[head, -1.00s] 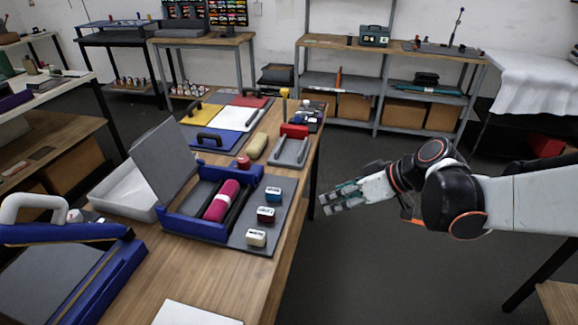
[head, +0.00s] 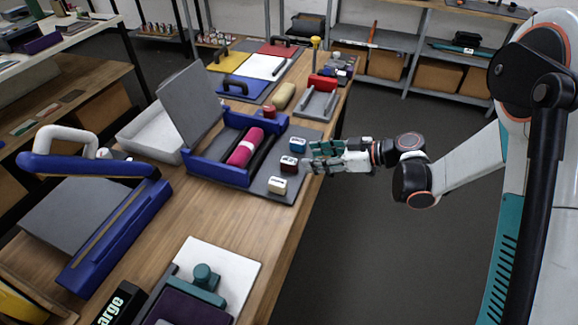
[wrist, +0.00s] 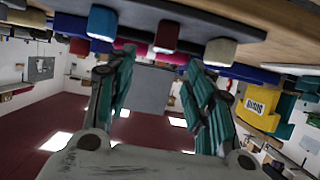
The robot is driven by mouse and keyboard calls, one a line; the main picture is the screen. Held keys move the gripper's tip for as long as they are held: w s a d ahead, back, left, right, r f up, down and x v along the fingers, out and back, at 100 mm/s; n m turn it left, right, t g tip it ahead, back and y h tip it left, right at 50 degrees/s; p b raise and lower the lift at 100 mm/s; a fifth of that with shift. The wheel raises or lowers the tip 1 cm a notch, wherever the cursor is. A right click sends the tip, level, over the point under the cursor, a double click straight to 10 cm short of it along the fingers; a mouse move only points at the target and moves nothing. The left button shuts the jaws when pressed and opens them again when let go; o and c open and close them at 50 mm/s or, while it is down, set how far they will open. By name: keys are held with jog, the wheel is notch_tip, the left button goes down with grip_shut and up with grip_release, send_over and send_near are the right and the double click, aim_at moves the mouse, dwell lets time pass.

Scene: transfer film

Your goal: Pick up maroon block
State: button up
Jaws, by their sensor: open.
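The maroon block (head: 289,164), with a white label on top, sits on a grey mat (head: 262,187). It is the middle one of a row, between a blue block (head: 297,146) and a cream block (head: 277,185). My gripper (head: 309,157) is open and empty, just right of the row at the table's right edge. In the wrist view, which looks upside down, the maroon block (wrist: 166,37) lies ahead, between the lines of my gripper's two fingers (wrist: 160,78). The blue block (wrist: 102,22) and cream block (wrist: 220,51) flank it there.
A blue open case (head: 215,172) holding a pink roll (head: 246,147) stands left of the mat. A grey tray with a red block (head: 322,84) lies farther back. A blue press (head: 115,225) and a teal-handled tool (head: 205,277) are nearer. Bare wood lies in front of the mat.

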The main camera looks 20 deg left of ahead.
aim_at(290, 160)
jog(key=x, duration=0.3)
jog(key=shift+a+f+b, duration=0.2)
jog(key=shift+a+b, duration=0.1)
jog(key=shift+a, duration=0.05)
jog(key=b+x, duration=0.2)
jog(key=x, duration=0.3)
jog(key=shift+s+f, duration=0.15)
jog(key=shift+f, duration=0.05)
jog(key=shift+r, duration=0.1)
jog(key=c, duration=1)
